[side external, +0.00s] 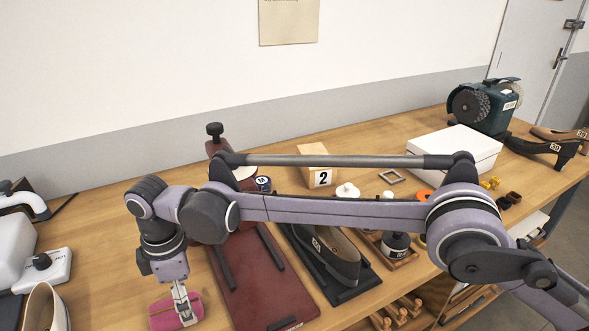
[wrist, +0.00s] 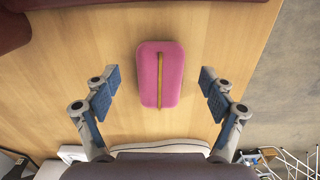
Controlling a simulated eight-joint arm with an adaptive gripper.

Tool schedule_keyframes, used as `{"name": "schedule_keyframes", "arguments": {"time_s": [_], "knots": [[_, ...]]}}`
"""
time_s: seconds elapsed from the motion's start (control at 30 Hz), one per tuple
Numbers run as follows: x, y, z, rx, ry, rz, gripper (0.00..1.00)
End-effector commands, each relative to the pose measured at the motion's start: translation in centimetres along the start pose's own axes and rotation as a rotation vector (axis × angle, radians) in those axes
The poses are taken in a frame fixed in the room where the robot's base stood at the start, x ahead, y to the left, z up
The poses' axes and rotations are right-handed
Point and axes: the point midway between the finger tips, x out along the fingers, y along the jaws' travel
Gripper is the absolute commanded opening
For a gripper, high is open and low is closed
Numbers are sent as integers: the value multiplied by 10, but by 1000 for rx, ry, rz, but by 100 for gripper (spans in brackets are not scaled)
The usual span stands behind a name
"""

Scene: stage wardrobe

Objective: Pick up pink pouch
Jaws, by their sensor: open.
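The pink pouch (wrist: 150,75) lies flat on the wooden table in the wrist view, with a yellow zip line down its middle. It also shows in the side external view at the lower left (side external: 163,315), partly covered by my gripper. My gripper (wrist: 158,85) is open, its two fingers with blue pads spread on either side of the pouch and apart from it. In the side external view my gripper (side external: 182,300) points down over the pouch. The height between the fingertips and the pouch is hard to tell.
A dark red board (side external: 258,285) lies just right of the pouch, with a dark shoe (side external: 325,255) on a black base beyond it. The table edge is close by.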

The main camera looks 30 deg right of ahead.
Motion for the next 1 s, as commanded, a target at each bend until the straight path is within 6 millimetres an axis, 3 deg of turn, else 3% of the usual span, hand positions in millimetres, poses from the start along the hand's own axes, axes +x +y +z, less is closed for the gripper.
{"name": "schedule_keyframes", "arguments": {"time_s": [0.17, 0.43, 0.6, 0.67, 1.0], "knots": [[18, 0, 0, 0, 0, 0, 83], [20, -1, 0, 0, 0, 0, 83], [20, -1, 0, -1, 0, 0, 34], [20, -1, 0, -1, 0, 0, 21], [18, -1, 0, -1, 0, 0, 21]]}}
